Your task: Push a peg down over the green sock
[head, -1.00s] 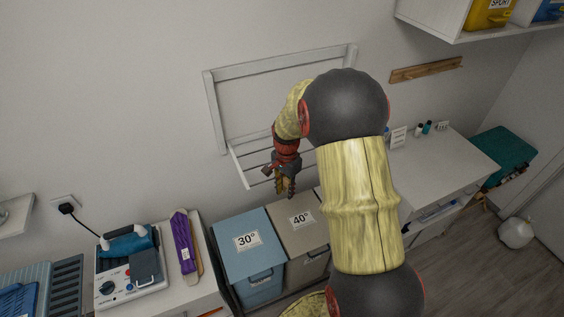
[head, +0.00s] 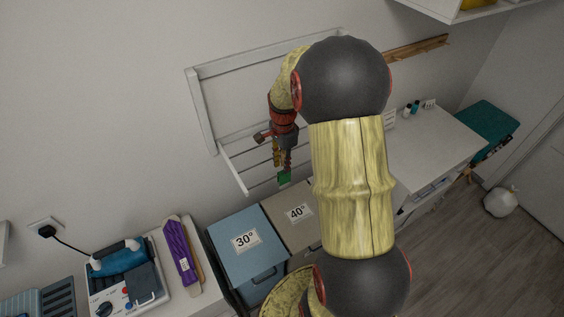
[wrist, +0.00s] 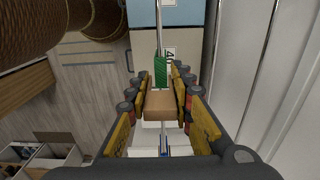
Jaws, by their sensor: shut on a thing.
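My gripper (head: 281,165) is at the wall drying rack, pointing down. In the wrist view its yellow fingers (wrist: 164,92) are shut on a tan, wood-coloured peg (wrist: 165,103). The green sock (wrist: 161,70) shows just past the peg, against a thin white rail (wrist: 161,28) of the rack. In the head view the green sock (head: 284,178) appears right under the fingertips. The peg cannot be made out in the head view. I cannot tell whether the peg straddles the sock and rail or only sits close above them.
The white rack frame (head: 203,122) is fixed to the wall. Below stand a blue 30° bin (head: 232,222) and a grey-brown 40° bin (head: 313,238). A white counter (head: 432,150) is at right.

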